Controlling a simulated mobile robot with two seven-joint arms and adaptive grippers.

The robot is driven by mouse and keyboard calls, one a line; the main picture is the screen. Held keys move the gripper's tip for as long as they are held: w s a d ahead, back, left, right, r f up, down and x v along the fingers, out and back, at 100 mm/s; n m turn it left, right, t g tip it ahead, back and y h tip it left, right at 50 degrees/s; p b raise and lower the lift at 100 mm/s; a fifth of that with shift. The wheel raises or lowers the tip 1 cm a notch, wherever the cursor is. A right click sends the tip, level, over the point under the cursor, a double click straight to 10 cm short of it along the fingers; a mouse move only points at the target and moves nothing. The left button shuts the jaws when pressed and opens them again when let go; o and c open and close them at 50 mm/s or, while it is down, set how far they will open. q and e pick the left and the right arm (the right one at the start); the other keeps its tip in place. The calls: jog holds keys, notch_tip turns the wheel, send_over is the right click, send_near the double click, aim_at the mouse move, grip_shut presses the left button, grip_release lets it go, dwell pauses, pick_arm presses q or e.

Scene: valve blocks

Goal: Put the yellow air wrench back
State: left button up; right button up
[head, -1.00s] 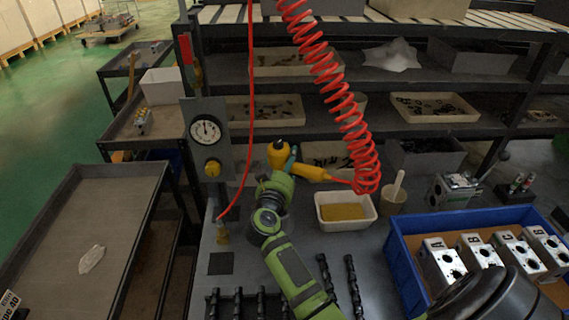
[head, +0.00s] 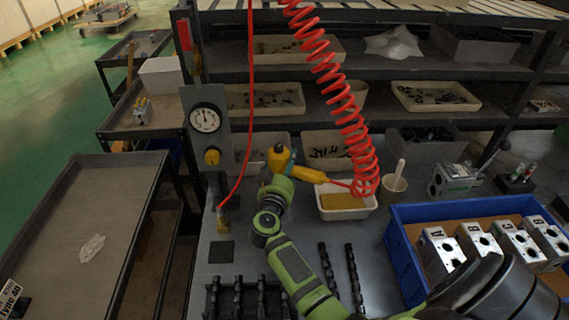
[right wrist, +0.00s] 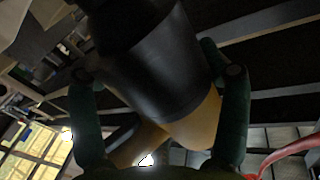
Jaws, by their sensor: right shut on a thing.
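The yellow air wrench (head: 308,173) is in my right gripper (head: 287,167), over the back of the grey workbench, near the white box. Its dark end and yellow body also show in the right wrist view (right wrist: 195,125), between the two green fingers of the right gripper (right wrist: 160,140). The fingers are shut on it. The red coiled hose (head: 338,85) hangs from above and runs down to the wrench's right end. My left gripper is not in view.
A white box (head: 345,213) with a yellow pad and a beige cup (head: 392,188) stand right of the wrench. A post with a gauge (head: 205,120) stands left. A blue crate (head: 397,240) holds lettered valve blocks (head: 440,248). Black shafts (head: 326,268) lie in front.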

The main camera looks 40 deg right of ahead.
jog(key=shift+r+p, duration=0.3)
jog(key=shift+p, duration=0.75)
dwell(1.0)
notch_tip(320, 180, down, 7)
jog(key=b, duration=0.4)
dwell(3.1)
jog(key=o, duration=1.6)
jog(key=shift+c, duration=0.2)
jog(key=shift+s+a, duration=0.1)
jog(key=shift+f, duration=0.1)
jog(key=v, duration=0.7)
jog(key=shift+s, duration=0.2)
jog(key=shift+a, duration=0.2)
